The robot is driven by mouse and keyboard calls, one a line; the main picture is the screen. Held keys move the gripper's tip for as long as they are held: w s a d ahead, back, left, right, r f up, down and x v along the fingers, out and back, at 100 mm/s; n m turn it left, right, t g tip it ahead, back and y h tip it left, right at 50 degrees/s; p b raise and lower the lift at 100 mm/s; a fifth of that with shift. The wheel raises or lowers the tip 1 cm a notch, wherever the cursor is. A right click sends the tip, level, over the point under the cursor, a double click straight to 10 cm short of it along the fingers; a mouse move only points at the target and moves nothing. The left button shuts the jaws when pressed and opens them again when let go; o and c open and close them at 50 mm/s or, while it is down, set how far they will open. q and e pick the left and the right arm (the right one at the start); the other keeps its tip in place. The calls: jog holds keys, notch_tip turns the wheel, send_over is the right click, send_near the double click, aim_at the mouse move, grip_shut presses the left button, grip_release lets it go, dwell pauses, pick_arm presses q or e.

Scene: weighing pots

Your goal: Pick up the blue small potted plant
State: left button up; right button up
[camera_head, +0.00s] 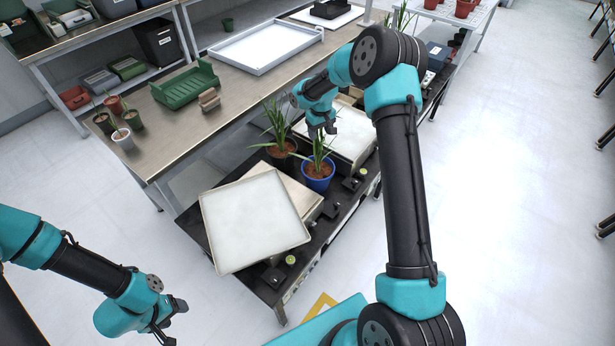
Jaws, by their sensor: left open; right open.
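The blue small potted plant (318,171) stands upright on the black cart between two scales, with green leaves and brown soil. My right gripper (322,130) is open and points down above this plant, close to its leaf tips. Whether the fingers touch the leaves cannot be told. My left gripper (176,322) is open and empty, low at the lower left, over the floor and away from the plant.
A scale with a white tray (254,222) is in front, and another white scale plate (345,134) is behind.

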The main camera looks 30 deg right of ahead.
aim_at(318, 159)
notch_tip(318, 159, down, 11)
jog(key=shift+f, duration=0.65)
jog(key=shift+w+f, duration=0.1)
jog(key=shift+f, duration=2.5)
grip_shut()
jog(key=shift+r, duration=0.1)
